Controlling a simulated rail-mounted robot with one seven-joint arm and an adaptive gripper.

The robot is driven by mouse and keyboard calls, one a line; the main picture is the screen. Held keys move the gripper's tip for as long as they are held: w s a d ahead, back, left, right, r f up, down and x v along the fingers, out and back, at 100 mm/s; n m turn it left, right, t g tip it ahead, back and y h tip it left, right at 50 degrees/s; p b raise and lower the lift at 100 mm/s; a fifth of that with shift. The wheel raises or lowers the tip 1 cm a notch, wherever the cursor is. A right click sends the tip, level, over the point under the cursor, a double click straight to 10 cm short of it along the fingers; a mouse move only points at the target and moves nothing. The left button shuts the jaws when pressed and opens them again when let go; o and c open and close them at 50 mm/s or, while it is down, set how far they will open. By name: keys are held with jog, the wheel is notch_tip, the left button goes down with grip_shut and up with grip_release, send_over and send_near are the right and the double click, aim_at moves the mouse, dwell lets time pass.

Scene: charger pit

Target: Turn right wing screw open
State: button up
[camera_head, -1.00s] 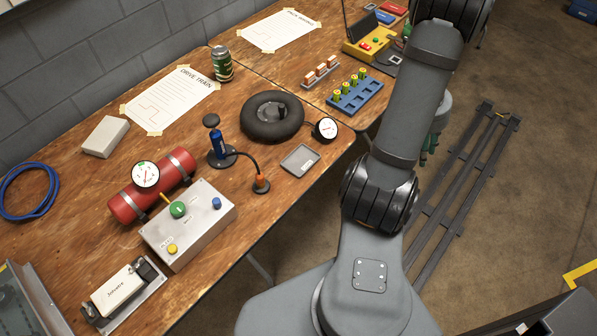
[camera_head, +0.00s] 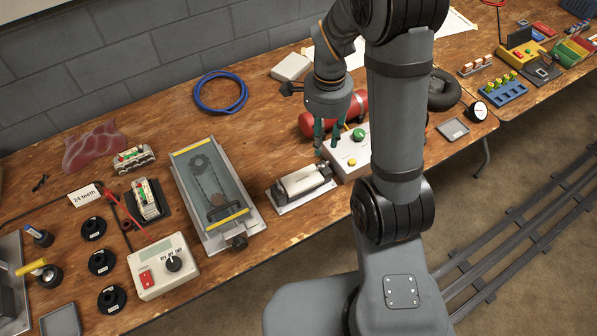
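I cannot make out a wing screw clearly at this size. A grey case (camera_head: 196,225) with a clear cover and yellow strips stands on the bench left of my arm, with a chain and sprockets visible inside. A dark knob (camera_head: 238,242) sticks out at its front edge. My gripper (camera_head: 327,138) points down above the area of the red cylinder and white control box, right of the case. Its teal fingers look apart, with nothing seen between them. The gripper hides part of the red cylinder (camera_head: 308,124).
A cream motor block (camera_head: 304,181) lies between the case and the control box (camera_head: 345,160). A white meter box (camera_head: 162,265), black round parts (camera_head: 103,262) and a red-handled tool (camera_head: 112,197) crowd the left. A blue cable coil (camera_head: 221,92) lies behind.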

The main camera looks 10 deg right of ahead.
aim_at(322, 170)
jog(key=f, duration=1)
jog(key=shift+d+f+b, duration=0.15)
jog(key=shift+d+b, duration=0.15)
jog(key=shift+c, duration=1.1)
grip_shut()
jog(key=shift+w, duration=0.1)
